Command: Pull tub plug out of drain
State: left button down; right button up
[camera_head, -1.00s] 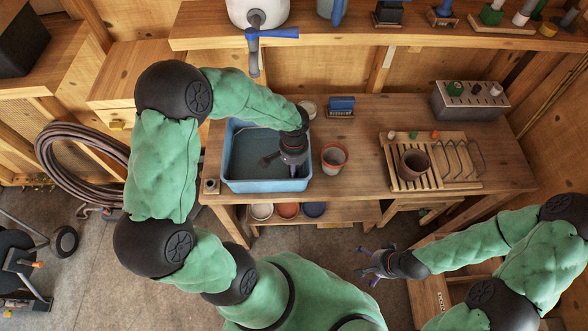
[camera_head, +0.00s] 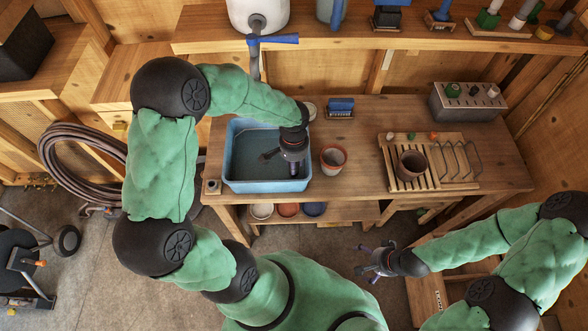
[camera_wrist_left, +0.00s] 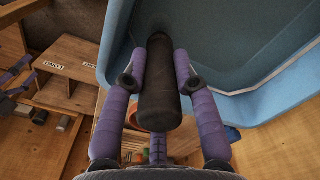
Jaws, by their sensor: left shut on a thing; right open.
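The blue tub (camera_head: 227,150) stands on the bench with dark water inside; its wall also shows in the left wrist view (camera_wrist_left: 240,108). My left gripper (camera_head: 290,168) is inside the tub's right part, reaching down from above. In the left wrist view its two purple fingers (camera_wrist_left: 160,68) are shut on a dark cylinder, which I take to be the tub plug (camera_wrist_left: 160,100). The drain is hidden, and I cannot tell whether the plug is still seated. My right gripper (camera_head: 364,262) is open and empty, low in front of the bench.
A clay pot (camera_head: 333,159) stands just right of the tub. A slatted rack (camera_head: 393,165) holds another pot further right. A white tank with a blue-handled tap (camera_head: 272,39) is above and behind the tub. A coiled hose (camera_head: 70,165) hangs at left.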

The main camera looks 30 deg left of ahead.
pick_arm(q)
jog(key=shift+r+p, duration=0.75)
jog(key=shift+r, duration=0.5)
